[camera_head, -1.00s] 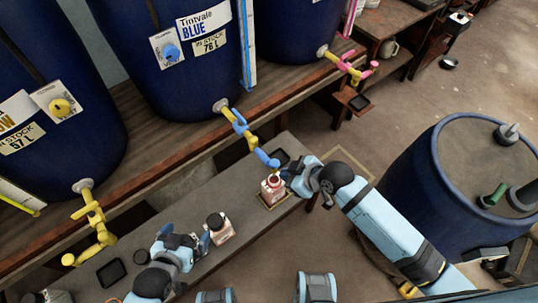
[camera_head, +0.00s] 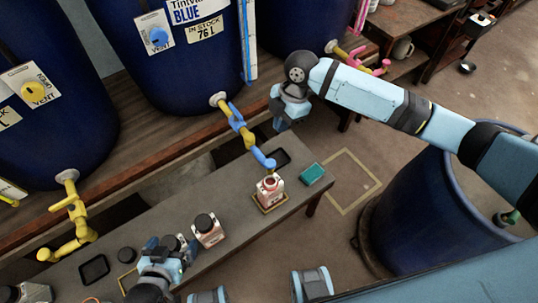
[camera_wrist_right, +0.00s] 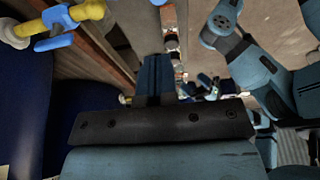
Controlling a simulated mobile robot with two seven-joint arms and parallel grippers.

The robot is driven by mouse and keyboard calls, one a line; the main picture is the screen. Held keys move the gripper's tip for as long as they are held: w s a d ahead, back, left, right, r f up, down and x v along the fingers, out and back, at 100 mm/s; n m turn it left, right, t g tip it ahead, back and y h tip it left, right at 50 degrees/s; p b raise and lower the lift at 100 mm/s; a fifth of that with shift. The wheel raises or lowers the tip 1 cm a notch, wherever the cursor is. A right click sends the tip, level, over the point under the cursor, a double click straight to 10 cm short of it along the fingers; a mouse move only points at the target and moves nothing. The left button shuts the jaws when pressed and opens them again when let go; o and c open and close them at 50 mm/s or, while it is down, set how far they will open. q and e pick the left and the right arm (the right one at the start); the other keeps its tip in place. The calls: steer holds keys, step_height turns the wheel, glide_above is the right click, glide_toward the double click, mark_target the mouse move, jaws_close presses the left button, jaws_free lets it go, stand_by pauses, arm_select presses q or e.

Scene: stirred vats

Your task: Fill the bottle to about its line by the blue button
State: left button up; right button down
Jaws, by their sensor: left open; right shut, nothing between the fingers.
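The blue vat (camera_head: 170,75), labelled BLUE, bears a round blue button (camera_head: 157,37) on a white card marked VENT. Its yellow tap with blue handle (camera_head: 236,118) ends in a blue spout (camera_head: 263,159). A small open bottle (camera_head: 269,189) with red at its neck stands upright under the spout on a framed pad; its fill level cannot be told. My right gripper (camera_head: 282,118) is shut and empty, beside the vat's right side; its fingers show in the right wrist view (camera_wrist_right: 153,80). My left gripper (camera_head: 172,247) is open, left of a black-capped bottle (camera_head: 208,230).
A yellow-knobbed vat (camera_head: 45,110) stands left, with a yellow tap (camera_head: 72,220). A pink tap (camera_head: 368,62) is behind my right arm. A large blue drum (camera_head: 420,220) stands right.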

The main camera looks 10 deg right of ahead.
mark_target(270, 163)
stand_by(0.3)
steer(key=x, duration=0.8)
steer(key=d+x, duration=0.1)
steer(key=x, duration=0.4)
steer(key=shift+f, duration=0.1)
steer(key=shift+w+f, duration=0.1)
steer(key=shift+f, duration=0.35)
